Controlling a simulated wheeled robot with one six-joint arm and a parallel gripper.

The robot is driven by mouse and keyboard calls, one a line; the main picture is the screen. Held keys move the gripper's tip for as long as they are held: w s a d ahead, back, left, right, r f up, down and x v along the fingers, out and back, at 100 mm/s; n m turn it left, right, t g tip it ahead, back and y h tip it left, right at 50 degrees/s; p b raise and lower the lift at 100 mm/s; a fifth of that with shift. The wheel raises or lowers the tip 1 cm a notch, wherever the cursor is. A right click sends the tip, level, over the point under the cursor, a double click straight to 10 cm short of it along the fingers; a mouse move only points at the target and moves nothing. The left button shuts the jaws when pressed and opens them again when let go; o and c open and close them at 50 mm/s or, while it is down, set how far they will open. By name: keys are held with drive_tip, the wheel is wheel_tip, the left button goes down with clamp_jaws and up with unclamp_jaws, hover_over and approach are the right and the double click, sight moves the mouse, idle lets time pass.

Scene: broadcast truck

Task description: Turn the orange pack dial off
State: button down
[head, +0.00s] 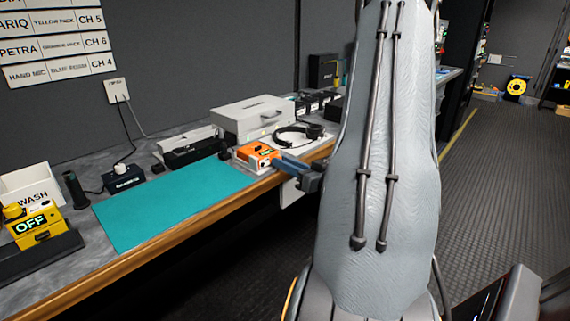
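The orange pack (255,154) sits on the bench near its front edge, just past the right end of the teal mat. It has an orange top with a dark label and a pale lower body. I cannot make out its dial or read its setting at this size. My gripper (281,163) reaches in from the right, its blue-grey end at the right side of the pack. I cannot tell whether it touches the pack or the dial. The finger gap does not show.
The teal mat (170,203) is clear. A yellow pack (33,224) reading OFF sits in a dark holder at left, by a WASH bin (28,186). My arm hides the bench's right part.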

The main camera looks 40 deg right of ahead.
drive_tip(key=shift+n, duration=0.5)
idle(0.8)
drive_tip(key=c, duration=1.6)
unclamp_jaws()
drive_tip(key=shift+o, duration=0.2)
drive_tip(key=shift+s, duration=0.15)
drive_tip(key=s, duration=0.7)
drive_tip(key=shift+s+d+b, duration=0.3)
